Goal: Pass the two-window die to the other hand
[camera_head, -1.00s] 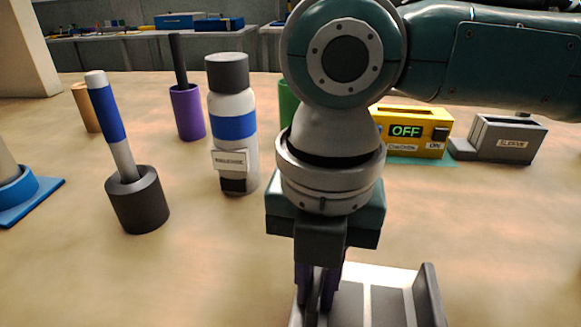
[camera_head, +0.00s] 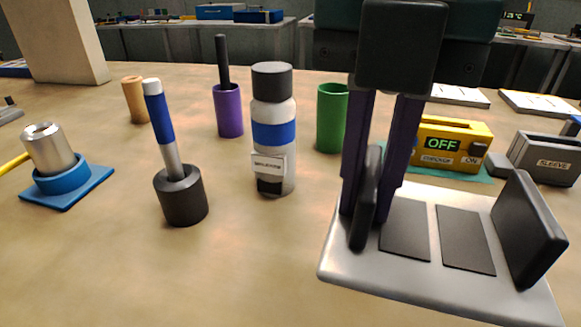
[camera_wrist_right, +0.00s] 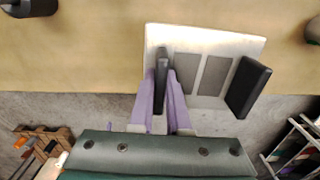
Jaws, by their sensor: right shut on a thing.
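The two-window die (camera_head: 400,283) is a pale metal plate with two dark rectangular windows and an upright black grip at each end. It is in the right front of the head view. My right gripper (camera_head: 370,205) points down with its purple fingers shut on the die's left black grip (camera_head: 364,200). The right black grip (camera_head: 528,230) is free. The right wrist view also shows the die (camera_wrist_right: 208,40) between and beyond the fingers (camera_wrist_right: 161,90), overlapping the table's edge. I cannot tell its exact height above the table. My left gripper is in neither view.
A white bottle (camera_head: 273,152), a black holder with a blue-banded pen (camera_head: 180,197), purple (camera_head: 228,112) and green (camera_head: 331,125) cups stand left of the die. Behind it are a yellow OFF box (camera_head: 455,135) and a grey SLEEVE box (camera_head: 548,158). The front-left table is clear.

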